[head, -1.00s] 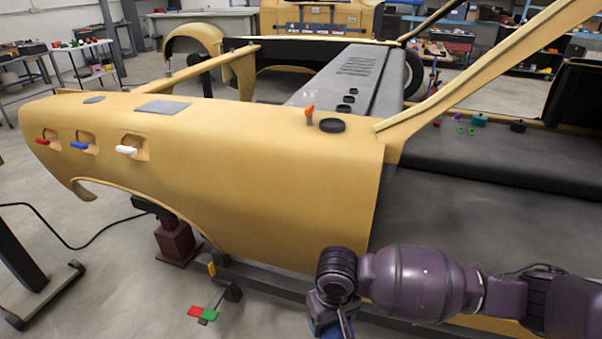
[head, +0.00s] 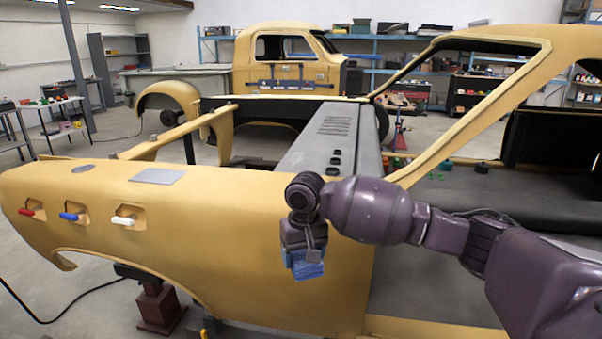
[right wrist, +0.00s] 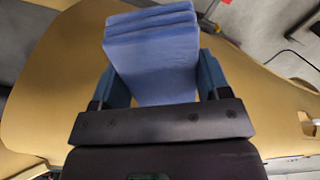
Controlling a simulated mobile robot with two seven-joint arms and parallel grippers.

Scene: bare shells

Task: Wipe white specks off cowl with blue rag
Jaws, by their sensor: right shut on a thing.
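The blue rag (head: 308,271) is a folded, layered pad hanging below my right gripper (head: 304,252), in front of the yellow fender's side. In the right wrist view the rag (right wrist: 150,60) sits between the two blue fingers of the right gripper (right wrist: 155,85), which is shut on it. The grey panel with vent slots, which looks like the cowl (head: 309,149), lies beyond the fender, behind and above the gripper. A faint pale mark may show on it, but I cannot make out white specks clearly. My left gripper is not in view.
The yellow fender (head: 210,220) carries red (head: 26,212), blue (head: 69,216) and white (head: 123,220) handles. A slanted yellow pillar (head: 470,120) rises right of the grey panel. Small green and dark parts lie on the dark surface (head: 430,195) beyond my right arm.

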